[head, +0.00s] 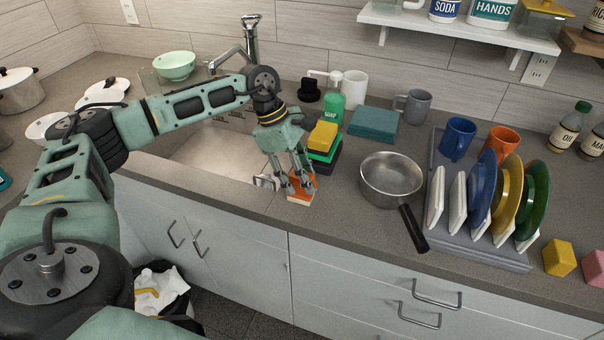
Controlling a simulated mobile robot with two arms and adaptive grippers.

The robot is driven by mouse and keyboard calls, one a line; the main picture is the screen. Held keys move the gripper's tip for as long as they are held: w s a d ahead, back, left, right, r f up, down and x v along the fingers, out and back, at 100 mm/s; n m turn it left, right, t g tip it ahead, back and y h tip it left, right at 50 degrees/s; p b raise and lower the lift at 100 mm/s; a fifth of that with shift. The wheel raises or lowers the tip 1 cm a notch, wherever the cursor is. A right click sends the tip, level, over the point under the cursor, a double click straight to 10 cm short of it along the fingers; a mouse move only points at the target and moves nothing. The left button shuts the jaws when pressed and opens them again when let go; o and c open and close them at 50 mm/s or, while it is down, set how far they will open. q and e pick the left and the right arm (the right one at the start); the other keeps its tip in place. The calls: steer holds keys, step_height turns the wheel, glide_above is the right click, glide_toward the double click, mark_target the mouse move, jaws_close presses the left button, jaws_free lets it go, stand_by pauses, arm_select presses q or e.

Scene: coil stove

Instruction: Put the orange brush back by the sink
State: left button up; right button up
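The orange brush (301,195) stands on the counter at the front edge, just right of the sink basin (214,158). Its lower side is pale. My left gripper (296,187) points down at the brush, with its fingertips apart and right at the brush. The fingers cover part of it, and I cannot tell whether they press on it. The sink has a chrome faucet (251,40) behind it. My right gripper is out of view.
A stack of yellow, green and black sponges (322,138) stands close behind the brush. A green soap bottle (331,108) is behind it. A steel pan (391,176) and a dish rack (470,249) with plates stand to the right.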

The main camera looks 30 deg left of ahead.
arm_select(q)
steer(key=shift+r, duration=0.15)
steer(key=b+v, duration=0.2)
steer(key=v, duration=1)
steer(key=shift+b, duration=0.3)
steer(key=shift+a, duration=0.1)
stand_by(0.8)
